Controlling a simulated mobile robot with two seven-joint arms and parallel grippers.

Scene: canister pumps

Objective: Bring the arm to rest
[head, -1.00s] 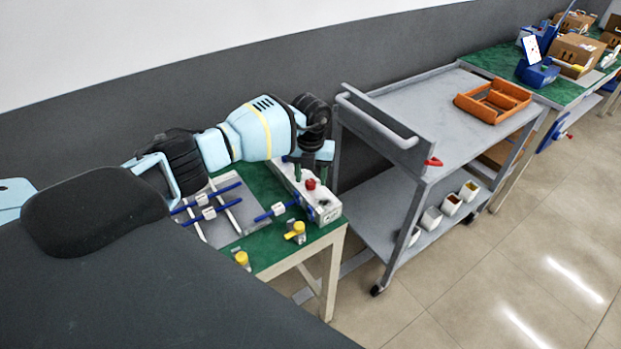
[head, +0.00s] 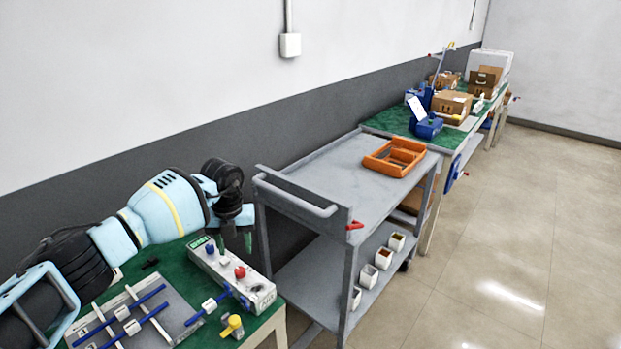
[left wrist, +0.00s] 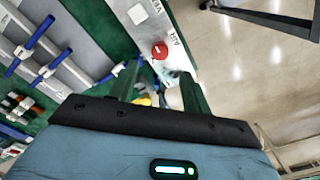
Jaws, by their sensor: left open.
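My left arm (head: 160,208) reaches in from the left over the green bench. My left gripper (head: 235,242) is open and empty at its end, just above and behind a white control box (head: 228,275) in the head view. The box carries a red button (head: 240,271) and a white one. In the left wrist view, the gripper's two dark green fingers (left wrist: 160,75) stand apart, with the red button (left wrist: 159,50) beyond them. The box's face (left wrist: 150,25) shows at the top there. My right gripper is in neither view.
A grey plate (head: 175,312) with blue rods and a yellow-topped fitting (head: 232,325) lie on the bench. A grey trolley (head: 345,165) stands close to the right, with an orange tray (head: 393,158) on top. Clear floor (head: 480,250) lies beyond it.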

